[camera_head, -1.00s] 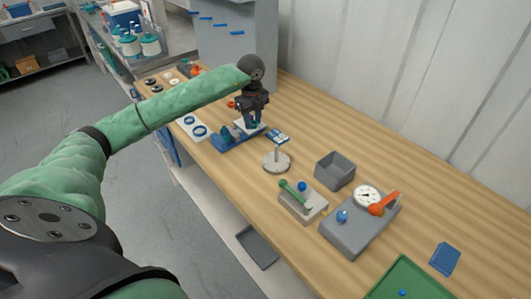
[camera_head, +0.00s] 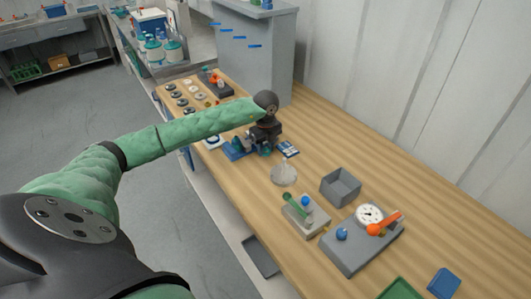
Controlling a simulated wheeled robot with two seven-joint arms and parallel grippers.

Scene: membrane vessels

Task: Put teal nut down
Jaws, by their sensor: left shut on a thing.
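My left gripper (camera_head: 267,143) reaches in from the left on the green arm and points down at the far part of the wooden bench. It is shut on a small teal piece (camera_head: 266,150), which I take to be the teal nut; the dark fingers hide most of it. The gripper is low, over or just beside a blue fixture (camera_head: 236,151). I cannot tell whether the nut touches anything below. My right gripper is not in view.
A blue-and-white card (camera_head: 288,149) and a round pale stand (camera_head: 284,174) are close to the gripper. Nearer are a grey open bin (camera_head: 340,186), a block with a green lever (camera_head: 303,217) and a grey gauge box (camera_head: 362,240). Bare bench (camera_head: 335,140) lies to the right.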

